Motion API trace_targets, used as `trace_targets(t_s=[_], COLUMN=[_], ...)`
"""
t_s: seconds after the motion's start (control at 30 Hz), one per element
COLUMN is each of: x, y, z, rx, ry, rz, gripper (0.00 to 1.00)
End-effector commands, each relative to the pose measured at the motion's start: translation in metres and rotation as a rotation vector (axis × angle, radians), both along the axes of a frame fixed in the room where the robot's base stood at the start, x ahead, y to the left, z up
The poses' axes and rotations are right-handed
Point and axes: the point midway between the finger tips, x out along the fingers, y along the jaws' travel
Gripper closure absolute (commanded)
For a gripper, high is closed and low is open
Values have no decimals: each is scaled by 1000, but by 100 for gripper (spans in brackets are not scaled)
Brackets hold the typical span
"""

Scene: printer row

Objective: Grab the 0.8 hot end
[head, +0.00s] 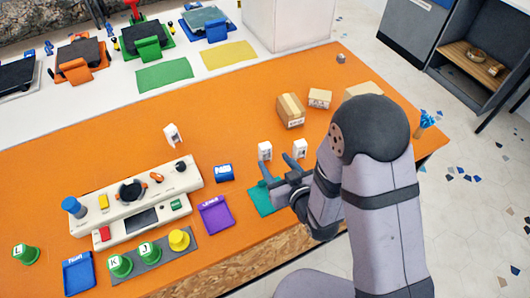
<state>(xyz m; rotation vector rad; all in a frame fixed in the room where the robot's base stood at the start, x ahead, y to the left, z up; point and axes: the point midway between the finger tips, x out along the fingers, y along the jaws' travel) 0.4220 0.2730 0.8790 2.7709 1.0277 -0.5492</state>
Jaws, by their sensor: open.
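Three small white blocks with dark markings, possibly the hot ends, are on the orange table (90,150). One white block (265,151) is just beyond my gripper, a second white block (300,147) is to its right, and a third white block (172,134) lies farther left, tilted. Their markings are too small to read, so I cannot tell which is the 0.8 hot end. My gripper (278,169) is open and appears empty, with its fingers toward the two nearer blocks. It is over or near a teal mat (262,201), which my arm partly hides.
Cardboard boxes (290,110) stand beyond the blocks. A white control panel (150,190), a blue item (223,172), a purple tray (215,215) and a yellow cup (179,239) are to the left. Printers (145,37) line the back. The orange middle is mostly clear.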

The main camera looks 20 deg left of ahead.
Motion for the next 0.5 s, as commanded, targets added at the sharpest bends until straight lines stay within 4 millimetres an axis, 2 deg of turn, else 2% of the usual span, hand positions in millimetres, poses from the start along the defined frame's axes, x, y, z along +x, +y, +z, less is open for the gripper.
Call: trace_targets(t_s=[0.1, 0.5], x=[6, 12], y=[5, 11], z=[-6, -7], rx=[2, -1], ry=[-2, 2], rz=[0, -1], gripper=[50, 50])
